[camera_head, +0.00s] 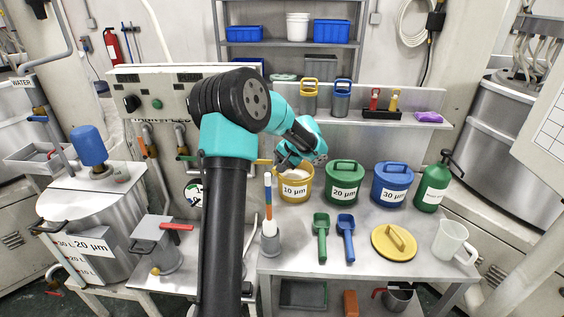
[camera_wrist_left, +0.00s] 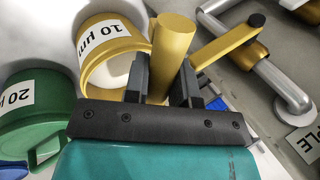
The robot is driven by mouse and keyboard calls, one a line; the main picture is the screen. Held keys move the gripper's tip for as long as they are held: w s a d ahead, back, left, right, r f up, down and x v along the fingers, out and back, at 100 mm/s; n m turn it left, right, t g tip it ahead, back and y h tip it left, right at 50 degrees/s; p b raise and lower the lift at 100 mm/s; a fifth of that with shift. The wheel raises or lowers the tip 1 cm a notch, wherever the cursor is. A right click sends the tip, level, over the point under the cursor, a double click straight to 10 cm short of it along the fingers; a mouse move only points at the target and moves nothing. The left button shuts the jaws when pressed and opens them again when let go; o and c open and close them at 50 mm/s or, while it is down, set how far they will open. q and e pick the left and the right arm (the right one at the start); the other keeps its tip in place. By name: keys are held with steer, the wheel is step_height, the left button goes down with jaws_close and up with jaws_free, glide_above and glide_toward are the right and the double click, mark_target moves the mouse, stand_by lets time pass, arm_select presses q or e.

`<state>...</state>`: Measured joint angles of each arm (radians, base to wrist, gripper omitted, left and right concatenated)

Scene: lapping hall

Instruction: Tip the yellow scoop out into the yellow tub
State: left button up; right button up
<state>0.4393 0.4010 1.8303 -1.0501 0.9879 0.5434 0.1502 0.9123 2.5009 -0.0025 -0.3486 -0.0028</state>
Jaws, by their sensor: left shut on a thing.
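The yellow tub (camera_head: 296,197), labelled 10 µm, stands open at the back left of the steel bench with white material inside. It also shows in the left wrist view (camera_wrist_left: 107,50). My left gripper (camera_head: 291,163) is above and just behind the tub's mouth. In the left wrist view its fingers are shut on a round yellow handle, that of the yellow scoop (camera_wrist_left: 173,50), beside the tub's rim. The scoop's bowl is hidden, so I cannot tell its tilt or contents. My right gripper is in neither view.
A green tub (camera_head: 343,185) and a blue tub (camera_head: 391,190), both lidded, stand to the right. A shelf (camera_head: 350,118) runs behind.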

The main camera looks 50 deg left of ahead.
arm_select(q)
steer(key=shift+d+f+y, duration=0.15)
steer(key=shift+f+y, duration=0.55)
steer(key=shift+y, duration=0.2)
steer(key=g+y, duration=0.1)
steer(key=y, duration=0.1)
steer(key=g+y, duration=0.1)
steer(key=y, duration=0.2)
steer(key=shift+w+d+f, duration=0.1)
steer(key=shift+f, duration=0.05)
steer(key=g+y, duration=0.1)
steer(key=y, duration=0.5)
steer(key=shift+f+g, duration=0.15)
steer(key=shift+g, duration=0.25)
steer(key=shift+r+h, duration=0.2)
steer(key=shift+h, duration=0.3)
steer(key=shift+r+t+h, duration=0.1)
steer(key=shift+t+h, duration=0.2)
steer(key=shift+h, duration=0.6)
steer(key=shift+t+h, duration=0.4)
steer(key=shift+h, duration=0.6)
